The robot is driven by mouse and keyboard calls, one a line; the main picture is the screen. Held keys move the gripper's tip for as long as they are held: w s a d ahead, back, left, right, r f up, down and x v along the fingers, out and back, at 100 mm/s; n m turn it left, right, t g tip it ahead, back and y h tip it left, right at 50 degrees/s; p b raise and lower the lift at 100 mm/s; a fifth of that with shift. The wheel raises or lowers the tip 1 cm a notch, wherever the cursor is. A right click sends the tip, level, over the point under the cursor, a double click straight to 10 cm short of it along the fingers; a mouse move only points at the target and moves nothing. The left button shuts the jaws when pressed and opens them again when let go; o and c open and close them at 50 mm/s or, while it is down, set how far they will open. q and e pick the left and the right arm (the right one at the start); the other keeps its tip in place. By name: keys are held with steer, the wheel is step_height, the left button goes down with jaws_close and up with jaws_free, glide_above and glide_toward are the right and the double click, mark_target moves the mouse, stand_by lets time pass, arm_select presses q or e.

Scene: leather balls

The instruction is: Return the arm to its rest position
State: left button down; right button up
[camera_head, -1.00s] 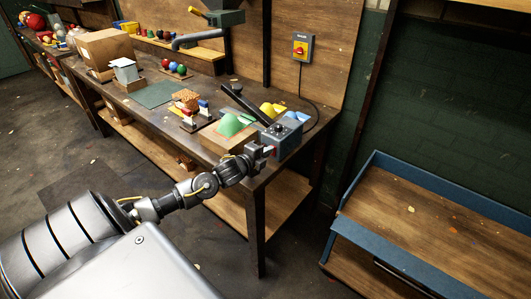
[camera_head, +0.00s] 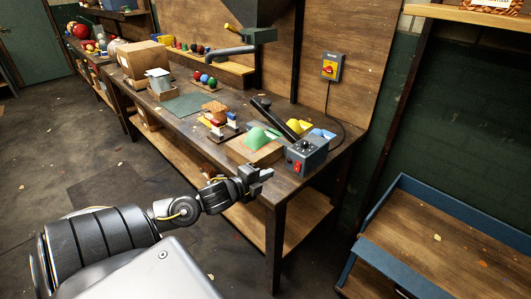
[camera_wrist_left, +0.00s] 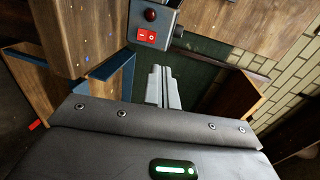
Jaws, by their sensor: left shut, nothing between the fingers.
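My left arm comes in from the lower left in the head view. Its left gripper (camera_head: 266,174) is in front of the workbench's (camera_head: 275,188) front edge, left of and below the grey control box. In the left wrist view its two fingers (camera_wrist_left: 163,86) lie together with nothing between them. The grey control box (camera_head: 306,153) has a red switch on its front and stands at the bench's near corner, apart from the fingers. The box also shows at the top of the left wrist view (camera_wrist_left: 152,22). My right gripper is in neither view.
A wooden block with a green dome (camera_head: 256,138) stands left of the control box. Yellow forms, colored balls (camera_head: 205,80) and a cardboard box (camera_head: 133,57) lie farther back. A blue-rimmed wooden cart (camera_head: 450,210) is at the right. Floor left of the bench is open.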

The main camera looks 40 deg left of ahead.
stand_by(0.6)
arm_select(q)
steer(key=s+d+f+n+g, duration=0.6)
steer(key=s+d+f+n, duration=0.3)
steer(key=s, duration=0.3)
steer(key=s+d+f+n+g, duration=0.65)
steer(key=s+d+f, duration=0.25)
steer(key=s+d, duration=0.3)
step_height(320, 180, down, 27)
steer(key=s+g, duration=0.1)
steer(key=s, duration=0.2)
steer(key=s+a+f+g, duration=0.1)
steer(key=s+a+f, duration=0.2)
steer(key=s+f, duration=1.1)
steer(key=shift+s+a, duration=0.3)
steer(key=shift+s, duration=0.4)
